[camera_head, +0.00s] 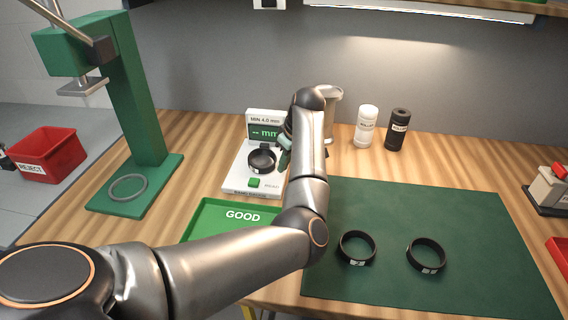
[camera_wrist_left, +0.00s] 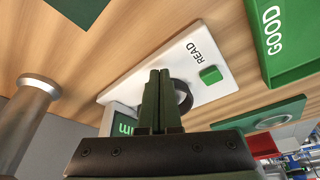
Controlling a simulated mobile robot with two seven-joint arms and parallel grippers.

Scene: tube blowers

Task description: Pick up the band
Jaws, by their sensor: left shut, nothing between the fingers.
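A black band (camera_head: 262,161) sits on the white gauge (camera_head: 238,182), whose screen reads "MIN 4.0 mm". In the left wrist view that band (camera_wrist_left: 184,97) is partly hidden behind my fingers. Two more black bands with white labels, one (camera_head: 357,248) and another (camera_head: 427,256), lie on the dark green mat (camera_head: 440,205). My left gripper (camera_head: 284,151) is beside the gauge band, on its right in the head view. In the left wrist view its green fingers (camera_wrist_left: 158,72) are together and hold nothing. I cannot tell whether they touch the band. My right gripper is not in view.
A green GOOD tray (camera_head: 205,220) is in front of the gauge, partly hidden by my left arm. A green press (camera_head: 135,120) stands left, with a ring on its base. A white bottle (camera_head: 367,127) and a black bottle (camera_head: 398,130) stand behind the mat. A red REJECT bin (camera_head: 45,155) is far left.

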